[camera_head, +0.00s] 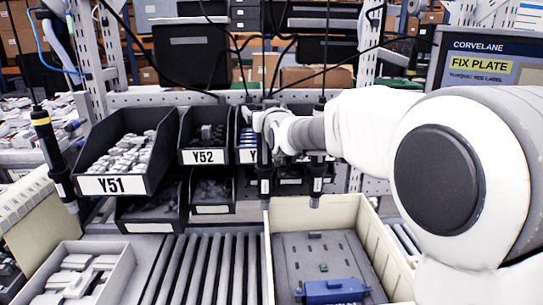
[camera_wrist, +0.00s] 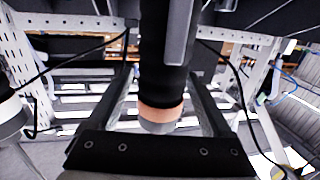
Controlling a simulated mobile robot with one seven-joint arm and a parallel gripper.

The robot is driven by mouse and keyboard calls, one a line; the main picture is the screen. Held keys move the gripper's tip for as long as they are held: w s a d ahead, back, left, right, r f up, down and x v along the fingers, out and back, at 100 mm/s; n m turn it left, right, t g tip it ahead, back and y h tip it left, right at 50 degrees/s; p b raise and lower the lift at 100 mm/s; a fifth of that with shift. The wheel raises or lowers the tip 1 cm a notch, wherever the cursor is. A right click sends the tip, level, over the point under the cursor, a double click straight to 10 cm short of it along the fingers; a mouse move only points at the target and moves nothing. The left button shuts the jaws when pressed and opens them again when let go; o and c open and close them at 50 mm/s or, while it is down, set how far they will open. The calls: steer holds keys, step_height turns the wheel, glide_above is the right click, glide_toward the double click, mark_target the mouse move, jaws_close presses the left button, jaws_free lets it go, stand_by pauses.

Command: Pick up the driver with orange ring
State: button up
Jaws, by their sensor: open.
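A black driver with an orange ring (camera_wrist: 160,112) fills the middle of the wrist view, upright between the two fingers of my gripper (camera_wrist: 162,80). The fingers are open, with a visible gap on each side of the driver. In the head view my gripper (camera_head: 268,125) is at the hanging drivers, in front of the shelf. The lower part of a dark driver (camera_head: 264,182) shows below it. Another dark driver (camera_head: 316,180) hangs to the right, partly behind my arm. The orange ring cannot be made out in the head view.
A driver with a yellow ring (camera_head: 41,120) hangs at far left. Bins marked Y51 (camera_head: 113,185) and Y52 (camera_head: 204,156) stand on the shelf. A cream crate (camera_head: 342,212) holds a grey plate and blue part. Rollers (camera_head: 205,265) lie left of it. Cables hang above.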

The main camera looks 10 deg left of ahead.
jaws_close()
stand_by(0.5)
stand_by(0.7)
steer(key=shift+r, duration=0.15)
stand_by(0.3)
